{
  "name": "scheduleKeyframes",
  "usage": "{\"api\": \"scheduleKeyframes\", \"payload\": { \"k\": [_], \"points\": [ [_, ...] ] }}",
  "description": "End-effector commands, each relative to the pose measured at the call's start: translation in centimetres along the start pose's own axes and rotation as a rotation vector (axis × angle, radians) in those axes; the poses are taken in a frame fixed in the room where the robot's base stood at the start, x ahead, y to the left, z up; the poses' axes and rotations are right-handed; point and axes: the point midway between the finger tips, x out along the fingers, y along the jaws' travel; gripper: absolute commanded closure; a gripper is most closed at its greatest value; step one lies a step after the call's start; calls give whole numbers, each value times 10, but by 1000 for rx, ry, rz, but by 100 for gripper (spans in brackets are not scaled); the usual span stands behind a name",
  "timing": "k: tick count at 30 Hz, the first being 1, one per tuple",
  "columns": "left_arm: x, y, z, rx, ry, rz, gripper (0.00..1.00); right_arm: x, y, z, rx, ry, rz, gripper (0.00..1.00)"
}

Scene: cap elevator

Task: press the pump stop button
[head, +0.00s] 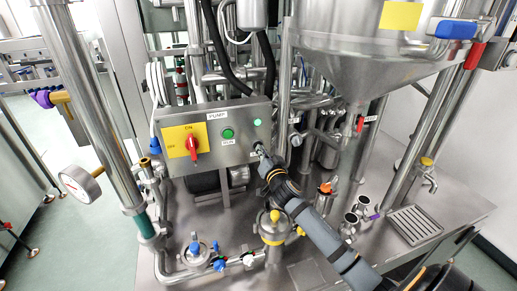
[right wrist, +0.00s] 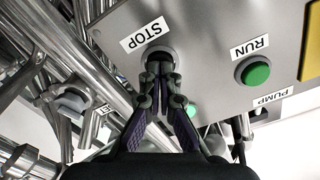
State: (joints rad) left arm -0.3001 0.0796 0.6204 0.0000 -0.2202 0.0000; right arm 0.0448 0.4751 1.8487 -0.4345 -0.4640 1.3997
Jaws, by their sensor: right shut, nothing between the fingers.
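The grey pump control box (head: 215,165) stands left of centre in the head view. In the right wrist view its face appears upside down, with the STOP label (right wrist: 145,35) beside the stop button (right wrist: 160,49). My right gripper (head: 261,151) is shut and empty, its fingertips at the stop button. In the right wrist view the fingertips (right wrist: 159,64) overlap the button and hide most of it. I cannot tell whether they touch it or how far it is pressed. My left gripper is not in view.
The green RUN button (head: 228,133), a lit green lamp (head: 257,122) and a red rotary switch (head: 192,147) on a yellow plate share the box. A steel hopper (head: 365,65) and pipes stand to the right. A yellow-topped canister (head: 273,235) stands below the box.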

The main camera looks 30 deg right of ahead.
Motion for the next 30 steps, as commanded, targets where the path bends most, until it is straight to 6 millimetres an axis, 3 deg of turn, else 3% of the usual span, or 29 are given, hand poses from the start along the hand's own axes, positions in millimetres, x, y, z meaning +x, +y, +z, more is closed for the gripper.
{"api": "scheduleKeyframes", "payload": {
  "k": [16, 30],
  "points": [
    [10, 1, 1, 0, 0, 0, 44, -45, 0, 1, -1, -1, 0, 100],
    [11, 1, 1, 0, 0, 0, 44, -48, 0, 0, 1, -1, 1, 100]
  ]
}}
